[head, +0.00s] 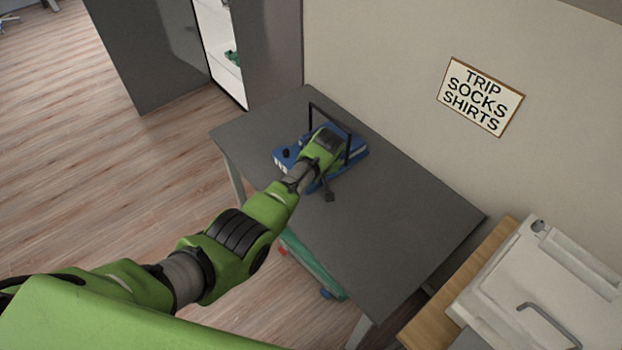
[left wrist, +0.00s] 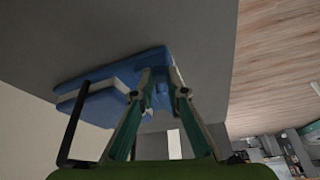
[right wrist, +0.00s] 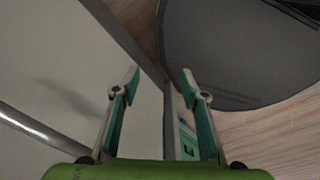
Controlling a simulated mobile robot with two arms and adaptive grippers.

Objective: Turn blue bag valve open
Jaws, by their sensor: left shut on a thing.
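My right gripper (right wrist: 160,75) is open and empty, away from the bag.
The table (head: 385,230) is bare to the right of the bag. A green item (head: 315,268) is below its front edge. A white case with a grey handle (head: 545,322) stands at the lower right. A sign (head: 480,97) reads TRIP SOCKS SHIRTS. A grey cabinet (head: 150,50) stands behind.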

